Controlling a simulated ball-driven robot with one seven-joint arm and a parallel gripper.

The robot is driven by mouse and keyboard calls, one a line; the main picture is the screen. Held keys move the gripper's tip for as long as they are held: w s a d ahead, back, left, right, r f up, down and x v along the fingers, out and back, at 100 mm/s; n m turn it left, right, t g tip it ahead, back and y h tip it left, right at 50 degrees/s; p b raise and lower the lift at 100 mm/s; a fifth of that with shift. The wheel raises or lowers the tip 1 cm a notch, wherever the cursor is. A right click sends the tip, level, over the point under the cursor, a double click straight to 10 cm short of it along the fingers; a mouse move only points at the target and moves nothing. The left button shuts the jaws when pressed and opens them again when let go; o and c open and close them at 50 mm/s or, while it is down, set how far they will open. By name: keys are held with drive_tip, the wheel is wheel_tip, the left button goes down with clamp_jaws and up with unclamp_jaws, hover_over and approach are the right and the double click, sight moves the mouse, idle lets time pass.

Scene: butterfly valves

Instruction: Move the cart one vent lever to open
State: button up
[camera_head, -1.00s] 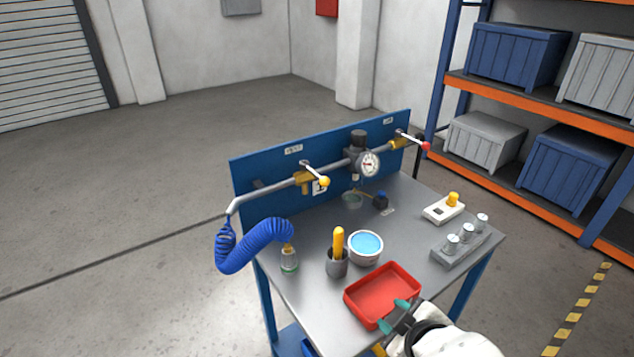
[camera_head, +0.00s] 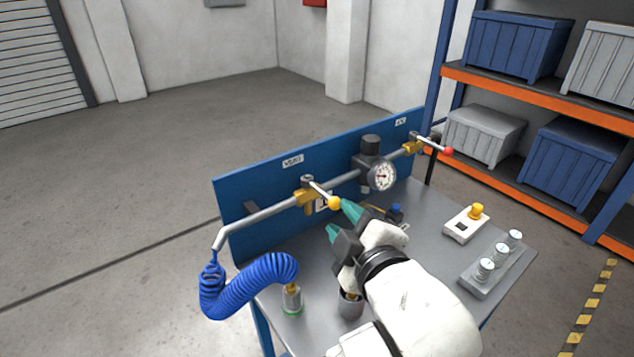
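The vent lever (camera_head: 321,191) is a short light rod with a yellow ball knob (camera_head: 334,203). The lever sticks out from the pipe toward the front right. My gripper (camera_head: 340,222) has teal fingertips spread apart. It is open and empty, just in front of and slightly below the yellow knob. One fingertip is close to the knob; I cannot tell whether they touch.
A second lever with a red knob (camera_head: 448,151) is on the pipe's right end. A gauge (camera_head: 382,176) stands between the valves. A blue coiled hose (camera_head: 247,285) hangs at left. A white box with yellow button (camera_head: 466,223) and a vial rack (camera_head: 497,264) are at right.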

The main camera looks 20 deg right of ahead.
sight(329, 201)
drive_tip(key=x, duration=1.1)
drive_tip(key=shift+d, duration=0.1)
drive_tip(key=shift+c, duration=0.4)
clamp_jaws()
